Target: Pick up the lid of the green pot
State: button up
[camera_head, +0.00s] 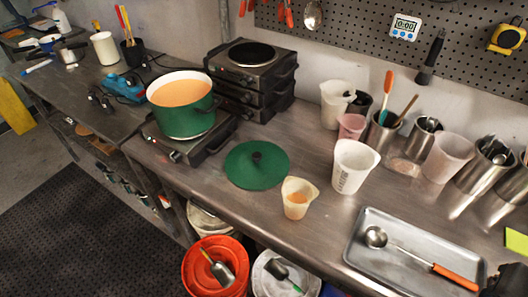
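The pot is uncovered and holds orange liquid (180,92). The lid lies apart from the pot, near the bench's front edge.
A small beaker with orange liquid (297,198) stands just right of the lid, with a taller white beaker (353,166) beyond. Stacked hot plates (252,80) stand behind. A metal tray (412,262) holds a ladle. Buckets (214,268) stand below the bench edge.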

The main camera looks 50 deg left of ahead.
aim_at(257, 165)
jog(key=u, duration=2.05)
